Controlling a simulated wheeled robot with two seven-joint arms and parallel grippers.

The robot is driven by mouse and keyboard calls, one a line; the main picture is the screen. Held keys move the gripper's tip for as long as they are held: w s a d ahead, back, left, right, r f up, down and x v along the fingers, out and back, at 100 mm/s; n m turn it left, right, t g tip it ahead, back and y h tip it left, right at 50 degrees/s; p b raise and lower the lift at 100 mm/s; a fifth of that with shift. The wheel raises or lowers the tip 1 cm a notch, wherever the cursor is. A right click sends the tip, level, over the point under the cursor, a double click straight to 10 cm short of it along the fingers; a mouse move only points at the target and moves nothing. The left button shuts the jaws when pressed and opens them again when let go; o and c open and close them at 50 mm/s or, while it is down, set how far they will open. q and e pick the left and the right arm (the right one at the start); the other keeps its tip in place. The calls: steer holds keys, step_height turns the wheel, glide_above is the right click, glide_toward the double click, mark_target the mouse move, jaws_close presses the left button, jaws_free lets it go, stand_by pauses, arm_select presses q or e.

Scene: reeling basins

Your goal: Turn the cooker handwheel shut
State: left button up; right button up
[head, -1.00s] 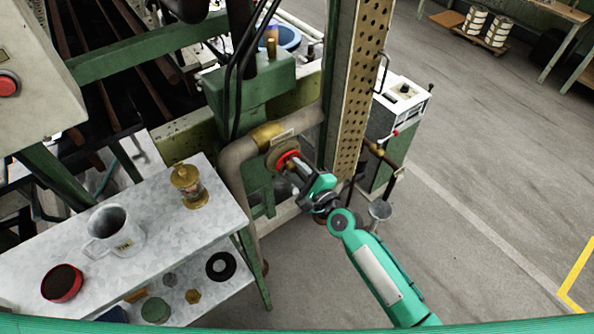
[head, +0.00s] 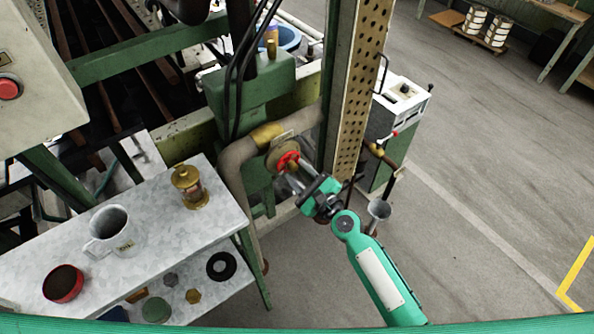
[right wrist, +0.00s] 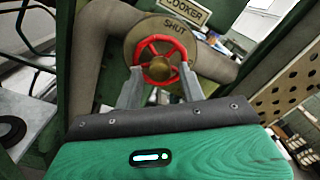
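The red cooker handwheel (head: 287,160) sits on a brass disc on the bent grey pipe. In the right wrist view the handwheel (right wrist: 160,44) is centred, with "SHUT" on the disc (right wrist: 140,27) above it and a "COOKER" plate (right wrist: 186,12) higher up. My right gripper (head: 295,174) is in front of the wheel. In the right wrist view its two fingers (right wrist: 161,75) are apart, one at each lower side of the rim, with nothing clamped between them. I cannot tell whether the fingertips touch the rim. My left gripper is out of view.
A metal bench (head: 160,239) at the left holds a jug (head: 108,230), a brass oiler (head: 188,186) and a red tin (head: 63,283). A perforated upright post (head: 352,90) stands just right of the wheel. The floor at the right is open.

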steer(key=shift+v, duration=1)
steer(key=shift+n+b, duration=0.3)
steer(key=shift+n, duration=0.8)
steer(key=n, duration=0.3)
steer(key=shift+n, duration=0.3)
steer(key=n, duration=0.5)
steer(key=shift+r, duration=0.1)
steer(key=n+p, duration=0.1)
steer(key=n, duration=0.4)
steer(key=n+p, duration=0.1)
steer(key=n, duration=0.5)
steer(key=shift+p, duration=0.3)
steer(key=n, duration=0.3)
steer(key=shift+n+p, duration=0.3)
steer(key=shift+p, duration=0.05)
steer(key=n, duration=0.3)
steer(key=shift+x, duration=1.6)
steer(key=shift+c, duration=0.4)
